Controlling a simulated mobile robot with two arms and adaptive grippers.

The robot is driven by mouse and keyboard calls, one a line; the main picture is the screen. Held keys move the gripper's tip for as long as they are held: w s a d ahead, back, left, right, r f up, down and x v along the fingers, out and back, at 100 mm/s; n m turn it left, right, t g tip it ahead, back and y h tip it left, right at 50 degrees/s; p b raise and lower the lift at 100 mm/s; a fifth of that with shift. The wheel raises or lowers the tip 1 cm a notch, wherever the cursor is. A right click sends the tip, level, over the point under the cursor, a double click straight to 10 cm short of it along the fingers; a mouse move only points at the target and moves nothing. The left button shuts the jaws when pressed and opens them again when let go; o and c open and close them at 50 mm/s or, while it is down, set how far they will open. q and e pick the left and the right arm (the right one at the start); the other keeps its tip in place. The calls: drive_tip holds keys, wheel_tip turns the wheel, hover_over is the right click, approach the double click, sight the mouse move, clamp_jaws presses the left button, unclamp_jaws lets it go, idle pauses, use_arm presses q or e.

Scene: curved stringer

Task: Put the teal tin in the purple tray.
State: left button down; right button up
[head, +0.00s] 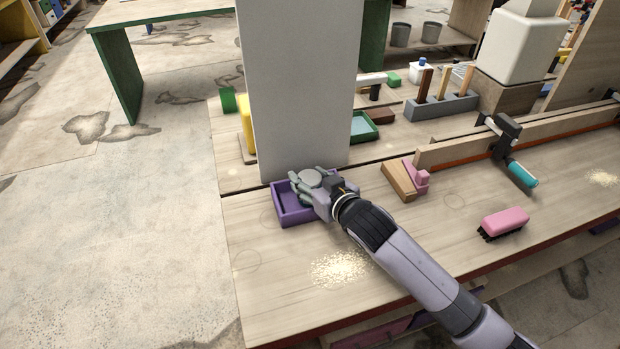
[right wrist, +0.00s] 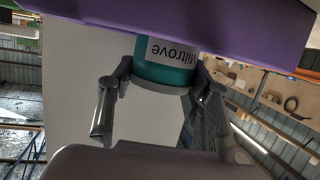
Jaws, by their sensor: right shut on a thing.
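The purple tray (head: 296,216) sits on the workbench just in front of a tall grey panel. My right gripper (head: 309,186) is over the tray's right part, shut around the teal tin. The tin's pale round top (head: 311,175) shows between the fingers in the head view. In the right wrist view the teal tin (right wrist: 165,74) has an upside-down "Miltrove" label, and a finger is on each side of it. The purple tray wall (right wrist: 215,25) hides its far end there. I cannot tell whether the tin touches the tray floor. My left gripper is out of view.
The tall grey panel (head: 300,90) stands close behind the tray. A wooden block (head: 398,182) with a pink piece (head: 422,180) lies to the right, and a pink brush (head: 503,222) lies farther right. Sawdust (head: 340,268) is on the bench front. Bench space left of the tray is clear.

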drive_tip(key=shift+f, duration=0.1)
drive_tip(key=o, duration=1.2)
drive_tip(key=shift+o, duration=0.2)
drive_tip(key=v, duration=1.2)
